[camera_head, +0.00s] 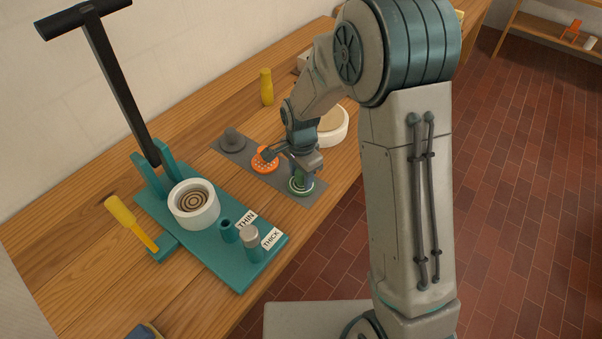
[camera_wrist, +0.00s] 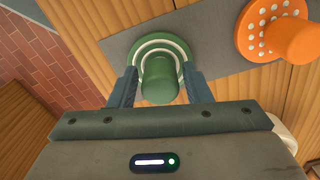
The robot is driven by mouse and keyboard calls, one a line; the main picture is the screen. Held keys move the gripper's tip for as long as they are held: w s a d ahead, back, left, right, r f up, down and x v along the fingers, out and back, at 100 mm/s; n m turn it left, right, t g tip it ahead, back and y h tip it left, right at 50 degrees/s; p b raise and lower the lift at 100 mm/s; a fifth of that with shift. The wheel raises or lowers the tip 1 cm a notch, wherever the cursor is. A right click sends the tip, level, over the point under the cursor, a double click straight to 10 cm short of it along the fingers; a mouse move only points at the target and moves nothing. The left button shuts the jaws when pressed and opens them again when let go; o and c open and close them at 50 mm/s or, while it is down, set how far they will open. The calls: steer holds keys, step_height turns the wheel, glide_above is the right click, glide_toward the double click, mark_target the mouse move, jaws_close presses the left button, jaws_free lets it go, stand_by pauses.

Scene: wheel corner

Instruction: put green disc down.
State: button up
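The green disc (camera_wrist: 160,52) has pale rings and an upright green knob (camera_wrist: 160,80). In the head view the disc (camera_head: 301,187) lies flat at the near right end of a grey mat (camera_head: 231,157) on the wooden bench. My gripper (camera_wrist: 160,72) is right above it, with one finger on each side of the knob. A narrow gap shows between each finger and the knob, so the gripper looks open. In the head view my gripper (camera_head: 303,170) partly hides the knob.
An orange dotted disc (camera_head: 265,160) and a dark grey disc (camera_head: 233,141) sit on the same mat. A teal press base (camera_head: 205,249) with a white ring mould (camera_head: 194,205) stands to the left. A pale round bowl (camera_head: 333,128) is behind my gripper. The bench edge is close on the right.

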steer(key=shift+o, duration=0.2)
steer(key=shift+r, duration=0.1)
step_height(320, 180, up, 12)
steer(key=s+d+r+n+t, duration=0.1)
steer(key=s+d+r+n, duration=0.2)
steer(key=s+d+n, duration=0.2)
steer(key=s+d+r+n+t, duration=0.1)
steer(key=s+d+r+n, duration=0.2)
steer(key=s+d, duration=0.6)
steer(key=s+n, duration=0.2)
steer(key=s, duration=0.2)
steer(key=shift+s+r+t, duration=0.25)
steer(key=shift+s+t, duration=0.05)
steer(key=shift+t, duration=0.1)
steer(key=shift+a+r, duration=0.1)
stand_by(0.6)
